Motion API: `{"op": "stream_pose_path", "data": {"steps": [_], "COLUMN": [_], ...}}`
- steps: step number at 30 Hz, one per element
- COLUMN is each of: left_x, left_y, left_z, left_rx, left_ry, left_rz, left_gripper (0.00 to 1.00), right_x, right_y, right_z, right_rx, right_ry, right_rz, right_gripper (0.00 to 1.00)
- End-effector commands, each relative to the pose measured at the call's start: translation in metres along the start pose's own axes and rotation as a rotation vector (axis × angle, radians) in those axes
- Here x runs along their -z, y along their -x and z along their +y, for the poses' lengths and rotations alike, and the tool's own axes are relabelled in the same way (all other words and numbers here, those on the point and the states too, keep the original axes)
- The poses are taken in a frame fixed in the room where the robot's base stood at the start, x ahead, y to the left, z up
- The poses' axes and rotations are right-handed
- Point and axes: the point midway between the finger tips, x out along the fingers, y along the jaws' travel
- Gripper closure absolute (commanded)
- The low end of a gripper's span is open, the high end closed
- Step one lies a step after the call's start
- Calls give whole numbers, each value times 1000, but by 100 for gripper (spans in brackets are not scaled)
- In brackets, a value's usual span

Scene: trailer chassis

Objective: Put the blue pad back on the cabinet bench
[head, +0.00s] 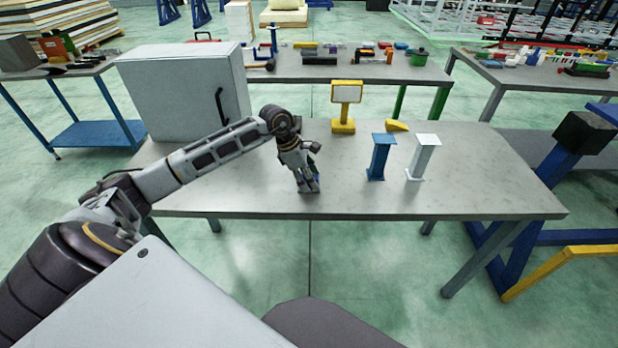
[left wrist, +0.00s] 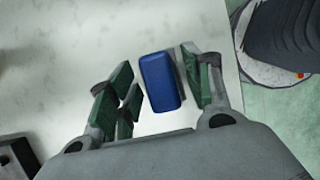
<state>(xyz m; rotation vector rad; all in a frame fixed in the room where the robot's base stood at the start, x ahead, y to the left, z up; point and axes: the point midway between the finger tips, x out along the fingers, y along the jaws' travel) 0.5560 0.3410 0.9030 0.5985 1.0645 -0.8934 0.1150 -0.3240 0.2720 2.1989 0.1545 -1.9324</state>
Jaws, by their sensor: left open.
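The blue pad (left wrist: 162,82) lies between the fingers of my left gripper (left wrist: 160,88) in the left wrist view. The right-hand finger is close beside it, and a gap shows between it and the left-hand fingers. The gripper is open. In the head view my left gripper (head: 308,188) points down near the front edge of the cabinet bench (head: 240,195). There it hides most of the pad, with only a little blue showing. The pad appears to rest on the bench top. My right gripper is not in view.
A grey cabinet (head: 185,95) stands on the bench at the left. A yellow stand (head: 346,105), a yellow wedge (head: 397,125), a blue post (head: 380,158) and a white post (head: 421,158) stand right of the gripper. The bench's right end is clear.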

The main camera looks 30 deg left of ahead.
Motion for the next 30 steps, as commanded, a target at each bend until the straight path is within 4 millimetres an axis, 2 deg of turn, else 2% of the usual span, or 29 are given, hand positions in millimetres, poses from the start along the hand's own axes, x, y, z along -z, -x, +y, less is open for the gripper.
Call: {"op": "stream_pose_path", "data": {"steps": [11,14,19,30], "left_x": [-1,-1,0,0], "left_y": [2,8,26,81], "left_z": [0,1,1,1], "left_rx": [0,-2,-3,-3], "left_ry": [0,0,0,0], "left_rz": [0,0,1,0], "left_gripper": [50,50,50,50], "right_x": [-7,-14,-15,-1], "right_y": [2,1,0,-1], "right_z": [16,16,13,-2], "right_rx": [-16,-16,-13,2], "right_ry": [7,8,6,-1], "right_rz": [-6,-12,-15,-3], "right_gripper": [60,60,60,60]}}
